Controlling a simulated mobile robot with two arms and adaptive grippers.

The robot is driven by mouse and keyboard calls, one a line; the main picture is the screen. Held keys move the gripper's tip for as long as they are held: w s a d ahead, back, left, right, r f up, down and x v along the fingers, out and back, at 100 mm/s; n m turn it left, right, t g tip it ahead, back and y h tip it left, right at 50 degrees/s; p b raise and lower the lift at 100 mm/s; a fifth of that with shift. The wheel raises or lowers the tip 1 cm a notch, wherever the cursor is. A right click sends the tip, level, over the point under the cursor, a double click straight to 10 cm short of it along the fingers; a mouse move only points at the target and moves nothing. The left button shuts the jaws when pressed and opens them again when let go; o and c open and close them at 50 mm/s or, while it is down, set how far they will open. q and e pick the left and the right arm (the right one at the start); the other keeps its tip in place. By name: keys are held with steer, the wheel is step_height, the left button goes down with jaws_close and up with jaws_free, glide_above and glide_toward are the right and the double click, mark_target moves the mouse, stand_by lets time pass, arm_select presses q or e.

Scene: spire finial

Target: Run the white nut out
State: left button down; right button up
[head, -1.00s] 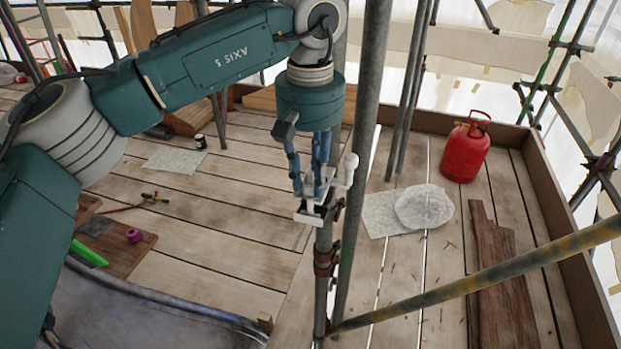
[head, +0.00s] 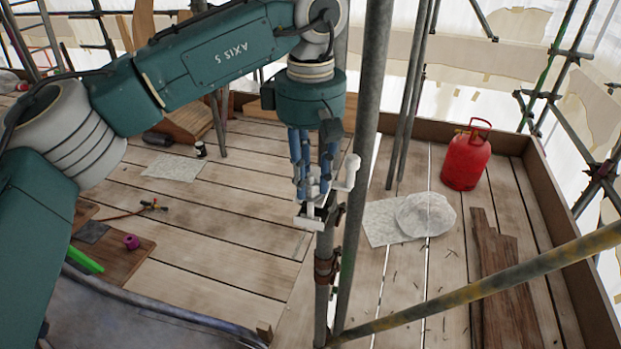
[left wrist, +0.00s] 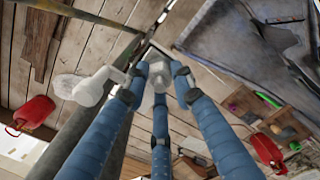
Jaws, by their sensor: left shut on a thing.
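My left gripper (head: 313,192) has blue fingers pointing down at a white coupler (head: 308,222) on a grey upright pole. In the left wrist view my left gripper (left wrist: 158,92) has its three fingertips closed around the pale white nut (left wrist: 159,74). In the head view the fingers mostly hide the nut. A white knobbed arm (head: 350,170) of the fitting stands just right of the fingers and also shows in the left wrist view (left wrist: 95,88). My right gripper is not in view.
A thick grey pole (head: 366,130) rises close to the right of my gripper. A rusty diagonal tube (head: 480,290) crosses the lower right. A red gas bottle (head: 466,158) stands at the right on plank decking. A board with a purple roll (head: 131,242) lies left.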

arm_select(q)
steer(key=n, duration=0.3)
steer(key=shift+r+b, duration=0.1)
steer(key=shift+b, duration=0.25)
steer(key=n, duration=0.4)
steer(key=shift+b, duration=0.4)
steer(key=shift+n+b, duration=0.4)
steer(key=shift+n, duration=1.6)
steer(key=shift+n+b, duration=0.4)
steer(key=shift+n, duration=1.3)
steer(key=shift+n+b, duration=0.65)
steer(key=shift+n, duration=2.05)
steer(key=shift+r+n+b, duration=0.15)
steer(key=shift+n+b, duration=0.65)
steer(key=shift+n, duration=2.2)
